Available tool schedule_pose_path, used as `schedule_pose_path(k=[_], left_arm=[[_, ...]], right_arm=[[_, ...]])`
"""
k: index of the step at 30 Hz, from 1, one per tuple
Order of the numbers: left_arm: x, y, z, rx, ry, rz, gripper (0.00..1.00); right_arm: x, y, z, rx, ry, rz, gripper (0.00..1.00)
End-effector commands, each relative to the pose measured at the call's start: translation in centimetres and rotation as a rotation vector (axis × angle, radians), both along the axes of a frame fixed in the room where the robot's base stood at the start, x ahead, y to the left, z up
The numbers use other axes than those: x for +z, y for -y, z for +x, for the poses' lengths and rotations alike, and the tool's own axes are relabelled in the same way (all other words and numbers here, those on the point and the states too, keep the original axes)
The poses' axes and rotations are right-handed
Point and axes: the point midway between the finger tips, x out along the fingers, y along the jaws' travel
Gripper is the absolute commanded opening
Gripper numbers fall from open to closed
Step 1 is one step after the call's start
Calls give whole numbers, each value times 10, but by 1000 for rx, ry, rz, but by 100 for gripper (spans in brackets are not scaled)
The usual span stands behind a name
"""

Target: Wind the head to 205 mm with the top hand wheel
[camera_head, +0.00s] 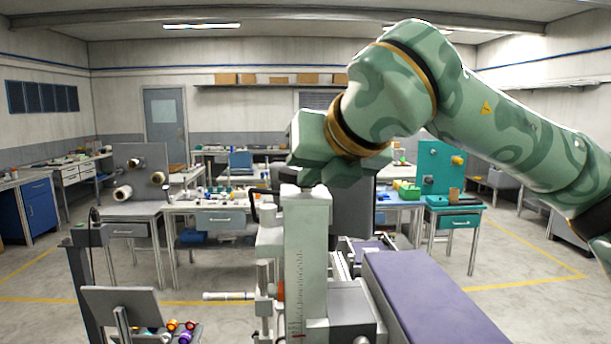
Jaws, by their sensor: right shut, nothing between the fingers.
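A pale upright column (307,235) stands in front of me, with a graduated scale (300,285) on its front face. A red mark (297,336) shows low on the scale; its reading is too small to tell. A grey head block (350,303) sits at the column's lower right. My right gripper (312,184) is shut and empty, right at the column's top. The hand wheel cannot be made out there; my gripper and wrist cover that spot. Whether the fingers touch anything at the top is unclear. My left gripper is out of view.
A long purple-topped slab (425,295) lies right of the column. A tilted grey panel (122,312) and a rack of coloured spools (178,332) stand at lower left. Workbenches (215,208) and a teal bench (455,208) stand behind, with open floor between.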

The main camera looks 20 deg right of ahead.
Motion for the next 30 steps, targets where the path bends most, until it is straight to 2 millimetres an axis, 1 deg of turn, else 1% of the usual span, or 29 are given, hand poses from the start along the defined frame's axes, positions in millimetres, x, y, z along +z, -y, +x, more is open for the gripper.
schedule_pose_path(k=[10,20,30], left_arm=[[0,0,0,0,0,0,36],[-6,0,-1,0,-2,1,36],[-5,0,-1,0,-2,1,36]], right_arm=[[2,3,1,-3,9,2,0],[3,15,2,-3,12,1,0],[4,15,3,-3,13,1,0]])
